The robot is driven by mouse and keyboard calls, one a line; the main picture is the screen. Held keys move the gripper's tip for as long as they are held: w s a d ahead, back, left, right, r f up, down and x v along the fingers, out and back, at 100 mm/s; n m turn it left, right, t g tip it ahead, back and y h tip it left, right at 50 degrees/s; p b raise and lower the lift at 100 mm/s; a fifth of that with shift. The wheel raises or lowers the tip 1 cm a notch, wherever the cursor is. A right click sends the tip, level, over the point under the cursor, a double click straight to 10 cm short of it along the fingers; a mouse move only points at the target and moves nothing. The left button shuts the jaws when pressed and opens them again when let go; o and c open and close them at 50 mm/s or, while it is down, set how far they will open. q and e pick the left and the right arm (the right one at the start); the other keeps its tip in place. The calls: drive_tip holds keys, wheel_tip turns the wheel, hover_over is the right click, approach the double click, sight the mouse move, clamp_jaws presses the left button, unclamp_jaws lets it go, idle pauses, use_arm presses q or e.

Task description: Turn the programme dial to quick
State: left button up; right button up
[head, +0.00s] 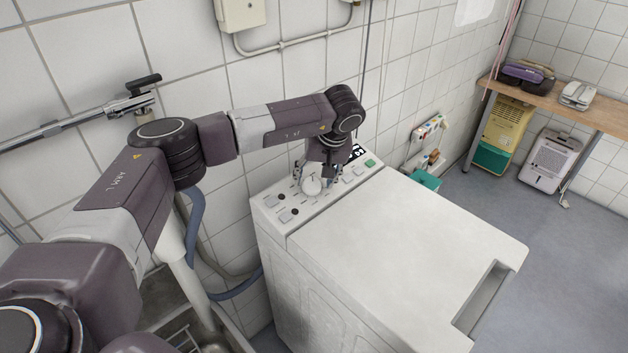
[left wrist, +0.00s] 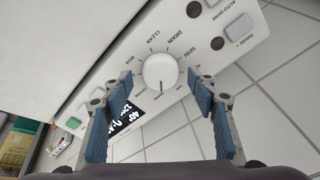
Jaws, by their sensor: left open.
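The programme dial (left wrist: 160,71) is a round white knob on the washer's control panel (left wrist: 105,60). Labels reading DRAIN, CLEAN and SPIN stand around it in the left wrist view; I cannot read a quick label. A thin dark mark on the dial points towards the bottom of that view. In the head view the dial (head: 311,186) shows in front of my left gripper (head: 318,180). In the left wrist view my left gripper (left wrist: 160,80) is open, with one blue-padded finger on each side of the dial and gaps between. My right gripper is not in view.
The white washing machine (head: 400,225) has a clear flat top. A dark display (left wrist: 126,121) and a green button (left wrist: 73,123) are beside the dial. A tiled wall (head: 180,50) stands close behind my left arm. A sink (head: 185,325) is at lower left, a wooden bench (head: 555,92) at far right.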

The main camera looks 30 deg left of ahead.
use_arm(q)
drive_tip(key=v, duration=1.1)
drive_tip(key=shift+f, duration=0.15)
